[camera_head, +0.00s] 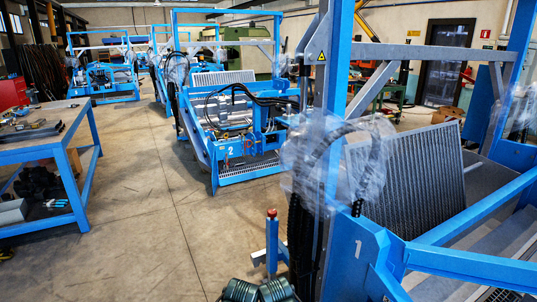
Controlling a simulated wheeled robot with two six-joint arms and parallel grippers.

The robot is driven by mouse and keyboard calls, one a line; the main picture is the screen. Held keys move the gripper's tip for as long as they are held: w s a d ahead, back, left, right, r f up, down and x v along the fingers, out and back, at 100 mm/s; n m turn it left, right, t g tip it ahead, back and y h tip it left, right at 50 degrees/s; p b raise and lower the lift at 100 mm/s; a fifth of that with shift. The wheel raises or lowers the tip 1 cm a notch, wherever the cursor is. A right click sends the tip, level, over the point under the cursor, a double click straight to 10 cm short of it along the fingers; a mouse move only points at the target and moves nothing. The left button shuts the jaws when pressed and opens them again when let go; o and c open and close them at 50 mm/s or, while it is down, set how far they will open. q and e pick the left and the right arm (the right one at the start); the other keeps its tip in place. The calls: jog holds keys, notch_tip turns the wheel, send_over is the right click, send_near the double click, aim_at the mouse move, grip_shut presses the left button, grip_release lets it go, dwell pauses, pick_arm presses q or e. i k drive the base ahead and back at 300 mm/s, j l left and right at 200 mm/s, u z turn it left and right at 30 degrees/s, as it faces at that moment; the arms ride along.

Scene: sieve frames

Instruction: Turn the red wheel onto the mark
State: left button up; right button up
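I cannot make out a red wheel or a mark for it in the head view. A small red cap (272,213) sits on top of an upright blue post (272,246) at the lower middle; it looks like a knob, not a wheel. Neither of my grippers shows in this view.
A blue sieve frame marked 1 (358,248) fills the right side, with plastic-wrapped hoses (335,165). Another marked 2 (230,153) stands behind. Dark ribbed cylinders (262,291) are at the bottom edge. A blue workbench (45,150) stands left. Concrete floor (140,225) between is clear.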

aim_at(272, 213)
jog(key=i+j+z, duration=0.2)
jog(key=i+j, duration=0.3)
jog(key=i, duration=0.2)
jog(key=i+j, duration=0.35)
jog(key=i, duration=0.2)
jog(key=i+j, duration=0.3)
jog(key=i, duration=0.2)
jog(key=i+j, duration=0.35)
jog(key=i, duration=0.15)
jog(key=i+j+z, duration=0.1)
jog(key=z, duration=0.15)
jog(key=i+j+z, duration=0.1)
jog(key=z, duration=0.95)
